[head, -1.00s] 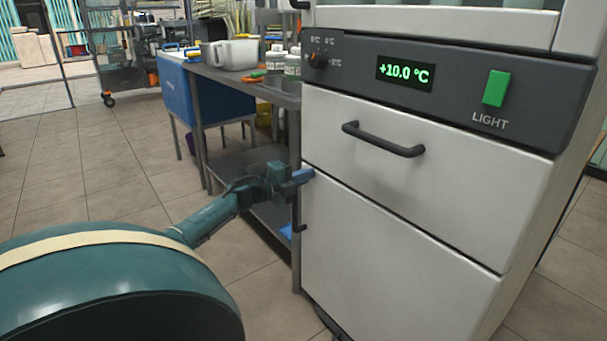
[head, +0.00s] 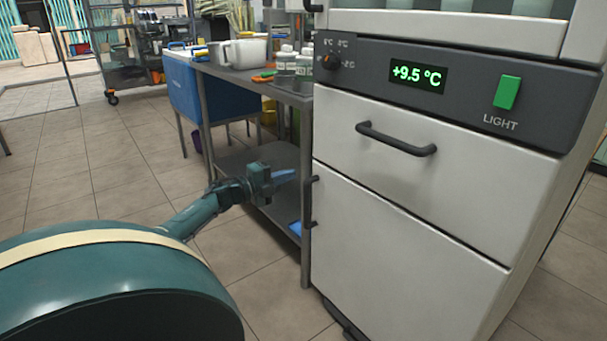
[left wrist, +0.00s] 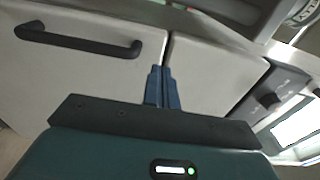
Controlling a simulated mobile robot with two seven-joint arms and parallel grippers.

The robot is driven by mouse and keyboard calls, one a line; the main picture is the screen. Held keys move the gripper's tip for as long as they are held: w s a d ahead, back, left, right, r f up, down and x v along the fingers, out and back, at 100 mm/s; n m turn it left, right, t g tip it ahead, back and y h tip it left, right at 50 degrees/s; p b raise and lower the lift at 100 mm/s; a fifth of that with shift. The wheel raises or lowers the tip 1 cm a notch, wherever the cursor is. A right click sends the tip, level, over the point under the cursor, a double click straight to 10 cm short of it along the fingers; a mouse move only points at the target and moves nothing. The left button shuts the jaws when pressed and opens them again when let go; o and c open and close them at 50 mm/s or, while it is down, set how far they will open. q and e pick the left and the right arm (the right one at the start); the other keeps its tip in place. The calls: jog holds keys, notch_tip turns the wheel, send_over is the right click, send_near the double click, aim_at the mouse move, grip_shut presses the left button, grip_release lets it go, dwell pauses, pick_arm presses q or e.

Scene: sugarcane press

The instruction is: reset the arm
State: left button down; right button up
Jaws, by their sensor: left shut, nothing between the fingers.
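My left gripper (head: 284,174) is shut and empty, with blue fingertips close together. In the head view it hangs in front of the metal table's lower part, just left of the white cabinet (head: 400,230). In the left wrist view the shut fingers (left wrist: 162,88) point toward the white cabinet front (left wrist: 90,70), with the door's dark handle (left wrist: 78,40) at upper left. I cannot tell from these views whether the fingertips touch anything, but in the head view they look apart from the cabinet. My right gripper is not in view.
The cabinet has a drawer with a dark handle (head: 396,140), a display (head: 418,75) reading +9.5 °C and a green light switch (head: 506,92). A metal table (head: 257,84) with a white container (head: 245,52) and bottles stands left of it. Tiled floor (head: 90,180) is open at left.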

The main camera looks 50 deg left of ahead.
pick_arm(q)
jog(key=shift+s+a, duration=1.55)
jog(key=shift+a, duration=0.15)
